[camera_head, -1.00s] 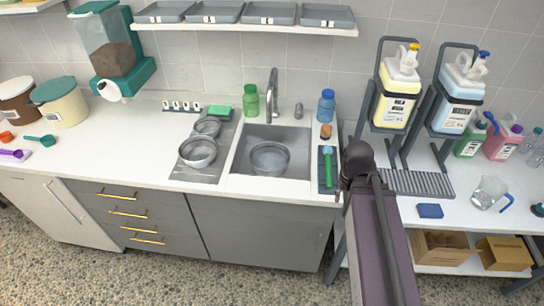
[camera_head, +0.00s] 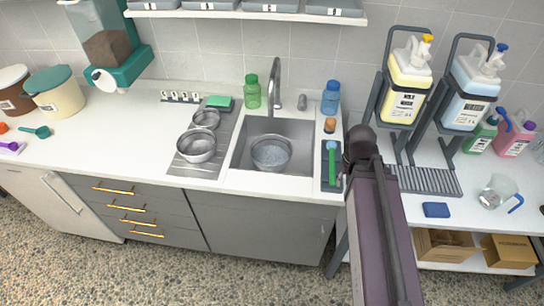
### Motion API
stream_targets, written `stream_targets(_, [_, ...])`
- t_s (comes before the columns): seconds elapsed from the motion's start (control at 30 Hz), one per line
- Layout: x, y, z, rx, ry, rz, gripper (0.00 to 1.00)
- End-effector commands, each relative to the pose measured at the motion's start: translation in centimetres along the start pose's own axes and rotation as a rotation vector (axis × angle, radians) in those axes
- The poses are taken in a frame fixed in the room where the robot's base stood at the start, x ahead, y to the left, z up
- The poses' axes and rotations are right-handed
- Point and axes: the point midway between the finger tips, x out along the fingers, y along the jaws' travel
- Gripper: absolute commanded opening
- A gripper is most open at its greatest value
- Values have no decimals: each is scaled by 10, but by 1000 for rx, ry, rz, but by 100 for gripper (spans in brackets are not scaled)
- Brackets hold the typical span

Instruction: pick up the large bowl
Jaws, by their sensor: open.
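Three metal bowls are in the camera_head view. One bowl (camera_head: 271,153) sits inside the sink (camera_head: 294,128) and looks wet or filled. A similar-sized bowl (camera_head: 196,146) stands on the grey drainboard left of the sink. A smaller bowl (camera_head: 206,119) stands just behind it. My arm rises at the right, in front of the counter. My gripper is not visible.
Jug stands (camera_head: 397,110) occupy the right. The counter left of the drainboard (camera_head: 120,140) is mostly clear.

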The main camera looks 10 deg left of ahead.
Motion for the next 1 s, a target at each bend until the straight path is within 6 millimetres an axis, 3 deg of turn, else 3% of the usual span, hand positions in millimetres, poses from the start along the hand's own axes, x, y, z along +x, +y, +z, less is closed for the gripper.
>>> stream_targets(0.17, [4,-11,-17,-49,2,3,46])
stream_targets(0.37, [14,-48,-59,-203,8,10,46])
stream_targets(0.57, [28,-112,-116,-434,16,24,46])
stream_targets(0.7, [38,-169,-153,-610,21,35,46])
stream_targets(0.9, [49,-246,-188,-831,29,49,46])
stream_targets(1.0, [52,-275,-198,-909,31,54,46])
